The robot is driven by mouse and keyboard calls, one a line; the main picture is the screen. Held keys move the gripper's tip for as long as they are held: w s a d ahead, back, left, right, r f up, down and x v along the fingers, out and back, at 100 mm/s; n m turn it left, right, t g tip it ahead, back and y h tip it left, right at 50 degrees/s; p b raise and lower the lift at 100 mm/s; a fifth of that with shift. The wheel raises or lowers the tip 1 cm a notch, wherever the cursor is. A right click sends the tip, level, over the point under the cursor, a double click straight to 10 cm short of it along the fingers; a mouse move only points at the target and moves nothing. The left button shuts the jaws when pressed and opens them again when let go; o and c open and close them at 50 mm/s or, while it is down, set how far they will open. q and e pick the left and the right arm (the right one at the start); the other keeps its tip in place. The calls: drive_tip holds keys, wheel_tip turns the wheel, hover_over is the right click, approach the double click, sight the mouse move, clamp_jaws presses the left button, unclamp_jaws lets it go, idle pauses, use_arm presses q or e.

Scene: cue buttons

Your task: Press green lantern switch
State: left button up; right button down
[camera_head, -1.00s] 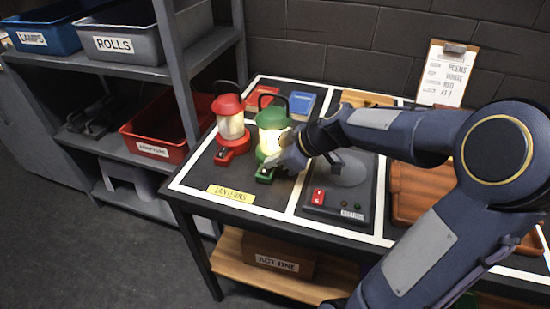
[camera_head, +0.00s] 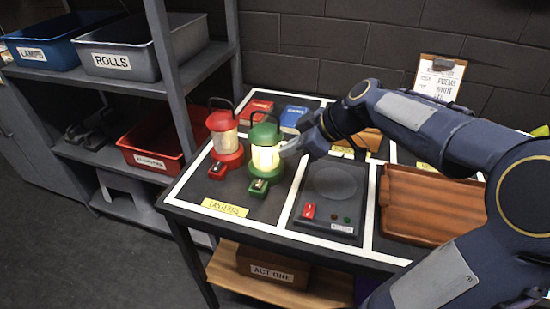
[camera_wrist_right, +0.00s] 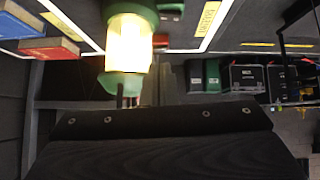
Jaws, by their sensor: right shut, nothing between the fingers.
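The green lantern (camera_head: 266,157) stands upright on the dark table, its glass glowing warm yellow-white. Its switch (camera_head: 259,186) is on the green block at the front of its base, uncovered in the head view. My right gripper (camera_head: 287,150) is shut and empty, just right of the lantern's glass and above the switch's height. In the right wrist view the bright lantern glass (camera_wrist_right: 127,45) is close to the fingers; I cannot tell whether they touch it. My left gripper is not in view.
A red lantern (camera_head: 224,137) stands left of the green one. A dark device with a red switch (camera_head: 309,210) lies to the right, beside a wooden tray (camera_head: 430,205). Red and blue books (camera_head: 294,117) lie behind. A yellow label (camera_head: 225,208) is in front.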

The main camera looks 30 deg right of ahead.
drive_tip(key=shift+v, duration=1.05)
drive_tip(key=shift+w+d, duration=0.1)
